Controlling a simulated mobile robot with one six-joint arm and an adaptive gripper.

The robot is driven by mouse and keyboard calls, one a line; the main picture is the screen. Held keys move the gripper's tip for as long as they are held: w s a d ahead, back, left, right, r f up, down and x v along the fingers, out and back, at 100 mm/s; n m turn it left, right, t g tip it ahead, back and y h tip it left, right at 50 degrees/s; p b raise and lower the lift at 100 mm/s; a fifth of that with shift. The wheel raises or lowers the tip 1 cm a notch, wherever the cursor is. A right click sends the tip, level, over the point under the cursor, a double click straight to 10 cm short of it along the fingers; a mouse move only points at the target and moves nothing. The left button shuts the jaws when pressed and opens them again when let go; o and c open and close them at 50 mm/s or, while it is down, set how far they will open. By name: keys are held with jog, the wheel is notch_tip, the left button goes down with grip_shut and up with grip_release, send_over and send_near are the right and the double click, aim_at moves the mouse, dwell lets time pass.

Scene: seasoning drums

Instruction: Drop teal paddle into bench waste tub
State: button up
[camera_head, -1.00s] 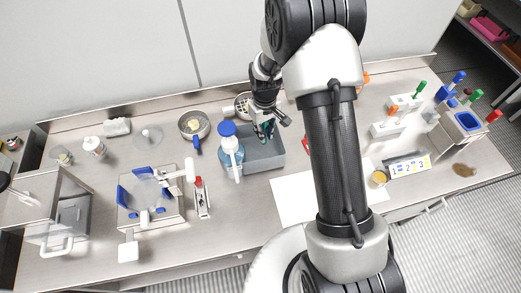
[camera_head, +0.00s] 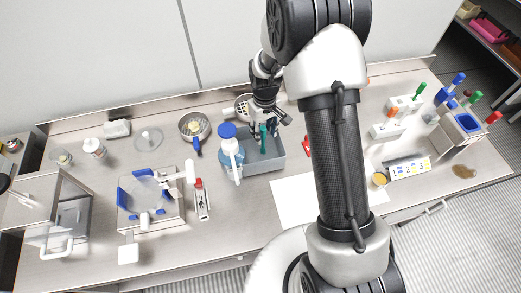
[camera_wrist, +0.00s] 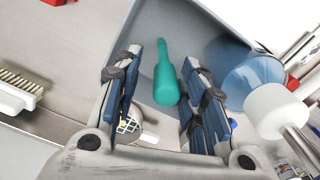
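The grey bench waste tub (camera_head: 266,164) stands at the middle of the bench. My gripper (camera_head: 265,130) points down over it. The teal paddle (camera_head: 263,139) shows upright between my fingers, at or inside the tub's opening. In the wrist view the paddle (camera_wrist: 166,80) lies between the two spread fingers (camera_wrist: 174,55), with a visible gap on the left side, and the tub's grey wall (camera_wrist: 195,30) is behind it. My gripper is open. Whether the paddle's lower end touches the tub floor cannot be told.
A strainer (camera_head: 243,105) is behind the tub. A white sheet (camera_head: 293,200) lies in front. A pan (camera_head: 194,125) and a balance (camera_head: 150,205) are further left.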

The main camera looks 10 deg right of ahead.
notch_tip(320, 180, up, 11)
jog(key=shift+s+f, duration=0.1)
jog(key=shift+f, duration=0.05)
dwell(0.5)
jog(key=s+r+m+t+b, duration=0.1)
jog(key=s+r+t+b, duration=0.15)
jog(key=s+r, duration=0.5)
jog(key=s+r+m+t+b, duration=0.1)
jog(key=s+r+b, duration=0.3)
jog(key=s, duration=0.7)
jog(key=s+m, duration=0.1)
jog(key=s, duration=0.7)
jog(key=shift+s+f+m+t, duration=0.2)
jog(key=shift+f+m+t, duration=0.1)
jog(key=shift+t, duration=0.15)
jog(key=shift+c, duration=0.6)
jog(key=shift+d, duration=0.2)
